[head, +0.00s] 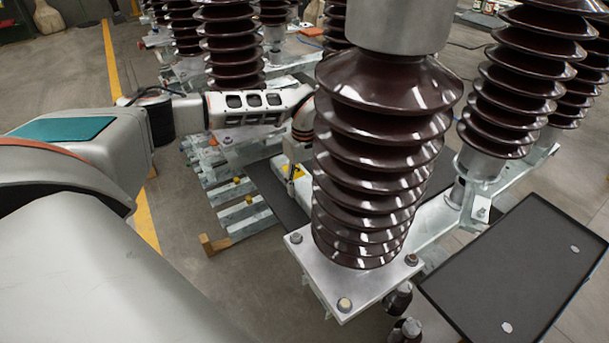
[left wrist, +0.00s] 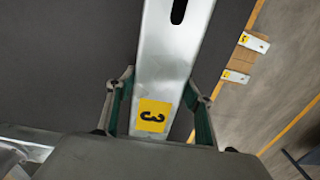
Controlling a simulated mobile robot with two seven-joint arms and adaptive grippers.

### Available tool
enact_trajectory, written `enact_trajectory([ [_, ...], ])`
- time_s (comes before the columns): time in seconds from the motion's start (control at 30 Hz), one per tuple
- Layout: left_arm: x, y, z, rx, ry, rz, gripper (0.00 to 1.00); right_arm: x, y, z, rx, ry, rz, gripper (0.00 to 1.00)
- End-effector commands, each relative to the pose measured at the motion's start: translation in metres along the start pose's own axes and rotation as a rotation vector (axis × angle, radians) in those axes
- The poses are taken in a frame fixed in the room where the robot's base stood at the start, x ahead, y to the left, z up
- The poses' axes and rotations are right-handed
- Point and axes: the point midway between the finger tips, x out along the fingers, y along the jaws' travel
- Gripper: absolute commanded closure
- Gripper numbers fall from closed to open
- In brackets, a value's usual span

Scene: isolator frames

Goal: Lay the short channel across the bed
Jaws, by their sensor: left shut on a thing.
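A silver channel (left wrist: 172,60) with a slot and a yellow label marked 3 runs between the green-padded fingers of my left gripper (left wrist: 158,92) in the left wrist view. The gripper is shut on it, over a dark flat surface. In the head view my left gripper (head: 296,176) is partly hidden behind the big brown insulator, with a bit of yellow beside it. Most of the held channel is hidden there. I cannot tell for sure which part is the bed. My right gripper is not in view.
A large brown insulator (head: 378,150) on a metal plate (head: 345,292) stands close in front. Several pale channels (head: 240,208) lie on wood (head: 214,245) at left; labelled ends (left wrist: 236,76) show in the wrist view. A black tray (head: 515,270) is at lower right.

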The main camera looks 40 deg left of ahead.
Motion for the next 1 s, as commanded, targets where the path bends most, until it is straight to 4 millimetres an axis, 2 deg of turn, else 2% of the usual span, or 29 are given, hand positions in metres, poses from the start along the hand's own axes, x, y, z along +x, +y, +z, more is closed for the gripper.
enact_trajectory([
  [0.4,0.002,0.003,-0.001,0.000,0.002,0.008,1.00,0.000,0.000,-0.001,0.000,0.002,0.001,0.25],
  [0.43,0.005,0.001,0.000,0.000,0.001,0.003,0.46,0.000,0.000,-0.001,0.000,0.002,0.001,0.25],
  [0.5,0.005,0.001,0.000,0.000,0.001,0.003,0.32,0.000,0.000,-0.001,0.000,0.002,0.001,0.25],
  [0.87,0.004,0.001,0.000,0.000,0.001,0.003,0.32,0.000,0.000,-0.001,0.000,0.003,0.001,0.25],
  [1.0,-0.010,0.001,-0.001,0.000,0.002,0.005,0.32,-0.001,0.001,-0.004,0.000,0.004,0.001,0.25],
])
